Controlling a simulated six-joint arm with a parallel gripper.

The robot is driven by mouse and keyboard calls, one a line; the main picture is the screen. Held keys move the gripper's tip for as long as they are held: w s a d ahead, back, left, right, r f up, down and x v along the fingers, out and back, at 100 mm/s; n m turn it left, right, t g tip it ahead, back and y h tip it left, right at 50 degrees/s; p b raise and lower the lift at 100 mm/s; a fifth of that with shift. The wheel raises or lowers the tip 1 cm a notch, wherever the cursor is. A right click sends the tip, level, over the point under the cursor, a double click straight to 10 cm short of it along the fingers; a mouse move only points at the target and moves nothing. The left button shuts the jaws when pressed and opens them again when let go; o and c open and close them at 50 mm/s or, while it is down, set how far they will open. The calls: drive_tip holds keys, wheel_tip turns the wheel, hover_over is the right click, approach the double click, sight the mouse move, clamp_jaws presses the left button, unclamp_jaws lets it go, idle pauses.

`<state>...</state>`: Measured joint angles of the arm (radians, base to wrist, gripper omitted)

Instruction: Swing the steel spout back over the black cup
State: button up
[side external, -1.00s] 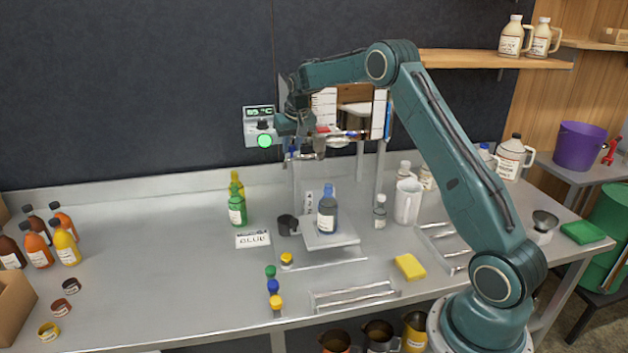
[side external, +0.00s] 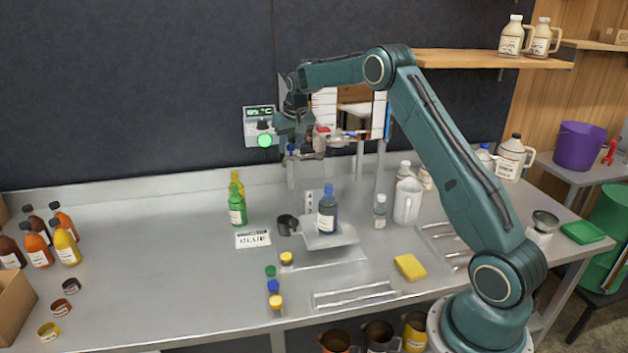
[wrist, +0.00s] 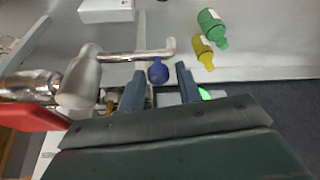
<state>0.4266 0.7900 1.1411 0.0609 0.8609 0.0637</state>
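The steel spout (wrist: 140,55) crosses the upper left of the wrist view and ends in a bent tip. In the side view the spout (side external: 312,156) is small and partly hidden by my gripper (side external: 297,146). In the wrist view my gripper (wrist: 160,68) is open, its two fingers apart. A round blue knob (wrist: 158,74) shows between the fingers, with a gap on each side. I cannot tell its depth relative to the fingertips. The black cup (side external: 286,225) stands on the bench, at the left edge of the small platform (side external: 335,240).
A blue bottle (side external: 327,214) stands on the platform. Green and yellow bottles (side external: 237,209) stand to the left behind a white card (side external: 253,240). A red handle (wrist: 32,117) lies left of my fingers. A control box (side external: 258,128) with a green light hangs at the wall.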

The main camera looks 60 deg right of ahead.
drive_tip(key=shift+r, duration=0.2)
drive_tip(key=shift+v, duration=2.3)
drive_tip(key=shift+s, duration=0.1)
drive_tip(key=s+a+r+n+t, duration=0.1)
drive_tip(key=s+a+r+n, duration=0.1)
drive_tip(key=s+a+r, duration=0.55)
drive_tip(key=s+a+r+n, duration=0.1)
drive_tip(key=s+a+r, duration=0.4)
drive_tip(key=s+a, duration=0.45)
drive_tip(key=s+a+f+n, duration=0.1)
drive_tip(key=s+a, duration=0.2)
drive_tip(key=s, duration=0.4)
drive_tip(key=s+a+f+n+y, duration=0.1)
drive_tip(key=s+a, duration=0.3)
drive_tip(key=s, duration=0.4)
drive_tip(key=s+a+f+n+t+y, duration=0.1)
drive_tip(key=s+a+f, duration=0.2)
drive_tip(key=s, duration=0.4)
drive_tip(key=shift+s+a+f, duration=0.15)
drive_tip(key=shift+s+f, duration=0.05)
drive_tip(key=shift+s, duration=0.1)
